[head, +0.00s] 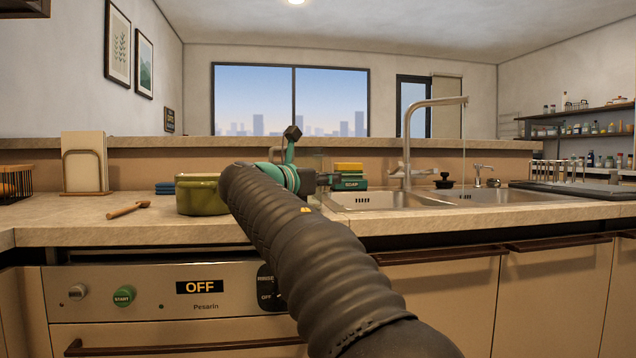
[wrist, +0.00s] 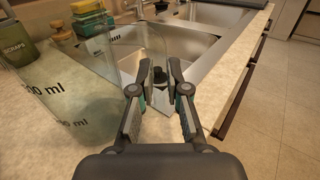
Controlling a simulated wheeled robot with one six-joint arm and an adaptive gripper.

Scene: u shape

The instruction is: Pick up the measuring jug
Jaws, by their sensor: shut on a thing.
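The measuring jug (wrist: 70,95) is clear, with dark "ml" markings, and fills the left of the wrist view. My gripper (wrist: 160,82) is shut on the jug, its two fingers on either side of a clear part; I cannot tell exactly which part is between them. In the head view my arm hides most of the jug, and only a faint clear edge shows near the wrist. I cannot tell whether the jug rests on the counter or is lifted.
The sink (head: 400,201) and tap (head: 408,140) are to the right. A soap holder (head: 350,183) with a yellow sponge (head: 349,168) stands behind. An olive container (head: 198,196) and wooden spoon (head: 128,209) lie left. The worktop's front edge is close.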

